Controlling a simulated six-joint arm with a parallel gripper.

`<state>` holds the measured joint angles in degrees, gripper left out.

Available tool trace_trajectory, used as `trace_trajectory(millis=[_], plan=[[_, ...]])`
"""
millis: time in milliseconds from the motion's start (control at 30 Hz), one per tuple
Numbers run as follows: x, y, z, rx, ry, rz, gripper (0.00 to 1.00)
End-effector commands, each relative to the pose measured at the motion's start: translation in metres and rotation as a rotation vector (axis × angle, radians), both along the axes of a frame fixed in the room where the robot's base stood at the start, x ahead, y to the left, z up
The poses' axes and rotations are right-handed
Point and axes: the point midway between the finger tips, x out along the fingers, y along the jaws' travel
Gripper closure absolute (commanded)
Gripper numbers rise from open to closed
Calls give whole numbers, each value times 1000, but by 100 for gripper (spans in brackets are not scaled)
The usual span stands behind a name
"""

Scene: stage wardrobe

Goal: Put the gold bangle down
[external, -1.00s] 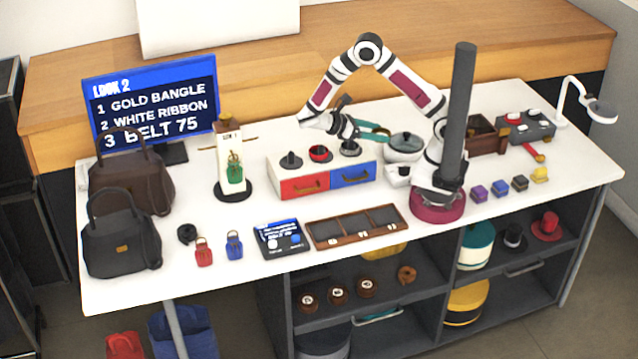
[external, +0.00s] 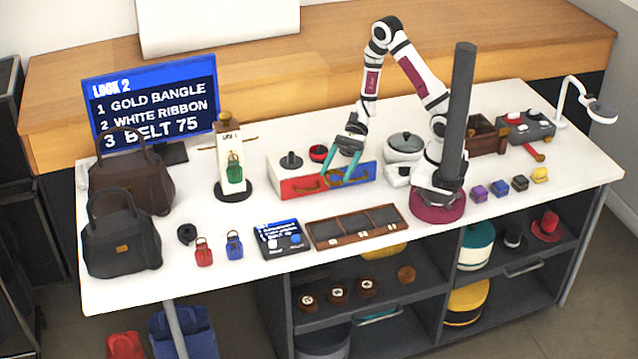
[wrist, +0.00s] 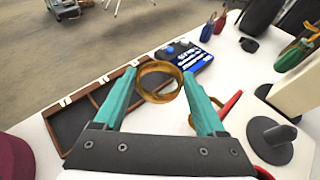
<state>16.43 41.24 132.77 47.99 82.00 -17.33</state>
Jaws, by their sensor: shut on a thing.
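My gripper (external: 337,178) points down in front of the drawer box, with its teal fingers on either side of the gold bangle (wrist: 159,99). In the wrist view my gripper (wrist: 158,76) holds the bangle between its fingertips, the ring's opening facing the camera. In the external view the bangle is small and partly hidden by the fingers. The brown compartment tray (external: 314,237) lies on the table just in front of and below the gripper. Its compartments look empty. The tray also shows at left in the wrist view (wrist: 88,88).
The drawer box (external: 283,168) with red and blue drawers stands behind the gripper, a black post and red dish on top. A small display pad (external: 281,239) lies left of the tray. The screen (external: 150,100) lists gold bangle, white ribbon and belt 75.

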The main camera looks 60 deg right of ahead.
Motion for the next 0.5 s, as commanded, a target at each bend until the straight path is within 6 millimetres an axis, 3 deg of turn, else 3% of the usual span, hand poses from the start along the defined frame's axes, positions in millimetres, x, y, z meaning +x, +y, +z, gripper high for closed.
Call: trace_trajectory(millis=[200, 300, 433, 500], plan=[[-18, 67, -41, -1, 9, 13, 81], [-22, 89, -55, -1, 5, 10, 81], [-24, 102, -66, -1, 3, 6, 81], [-24, 103, -82, -1, 5, 3, 81]])
